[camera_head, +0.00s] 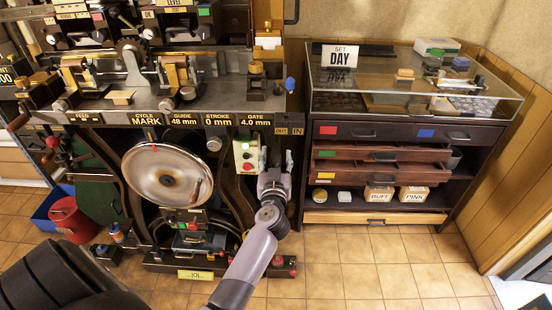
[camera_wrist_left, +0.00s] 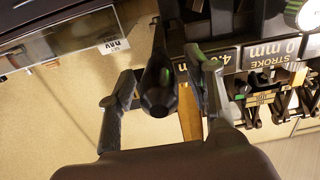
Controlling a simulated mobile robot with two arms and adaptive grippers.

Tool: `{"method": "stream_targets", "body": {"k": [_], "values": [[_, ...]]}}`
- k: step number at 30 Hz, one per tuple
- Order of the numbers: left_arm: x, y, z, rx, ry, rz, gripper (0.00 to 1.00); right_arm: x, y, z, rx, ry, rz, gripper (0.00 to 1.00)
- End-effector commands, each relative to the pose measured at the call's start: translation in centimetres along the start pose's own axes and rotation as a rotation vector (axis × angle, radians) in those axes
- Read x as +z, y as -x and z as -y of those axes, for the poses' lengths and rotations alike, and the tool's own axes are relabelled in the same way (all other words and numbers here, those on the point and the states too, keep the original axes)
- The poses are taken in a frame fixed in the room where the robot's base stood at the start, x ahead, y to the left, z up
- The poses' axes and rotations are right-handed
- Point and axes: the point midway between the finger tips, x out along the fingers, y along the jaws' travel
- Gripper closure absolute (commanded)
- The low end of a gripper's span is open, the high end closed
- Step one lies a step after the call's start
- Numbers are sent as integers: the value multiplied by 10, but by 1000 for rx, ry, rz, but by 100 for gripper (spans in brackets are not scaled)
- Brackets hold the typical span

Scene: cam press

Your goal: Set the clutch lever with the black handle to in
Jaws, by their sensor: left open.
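The clutch lever's black handle (camera_wrist_left: 157,97) shows in the left wrist view, end toward the camera, between the two fingers of my left gripper (camera_wrist_left: 160,88). The fingers are apart, with a gap to the handle on its left side; I cannot tell whether the right finger touches it. In the head view my left gripper (camera_head: 275,168) is at the press's right side, just below the OUT and IN plates (camera_head: 289,131). There the gripper largely hides the lever, so I cannot read its setting. My right gripper is not in view.
A control box (camera_head: 246,156) with green and red buttons is close left of the gripper. The large round wheel (camera_head: 167,173) is farther left. A blue-knobbed lever (camera_head: 290,84) stands above. The drawer cabinet (camera_head: 400,131) is to the right, two drawers partly open.

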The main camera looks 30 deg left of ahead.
Motion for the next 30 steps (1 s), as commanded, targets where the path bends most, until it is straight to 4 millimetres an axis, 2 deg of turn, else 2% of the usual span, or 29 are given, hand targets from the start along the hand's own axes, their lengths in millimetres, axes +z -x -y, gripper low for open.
{"method": "stream_targets", "body": {"k": [7, 27, 30], "values": [[0, 0, 0, 0, 0, 0, 54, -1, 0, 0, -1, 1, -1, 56], [0, 0, 0, 0, 0, 0, 99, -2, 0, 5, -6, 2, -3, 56], [0, 0, 0, 0, 1, 1, 100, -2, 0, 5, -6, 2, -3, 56]]}}
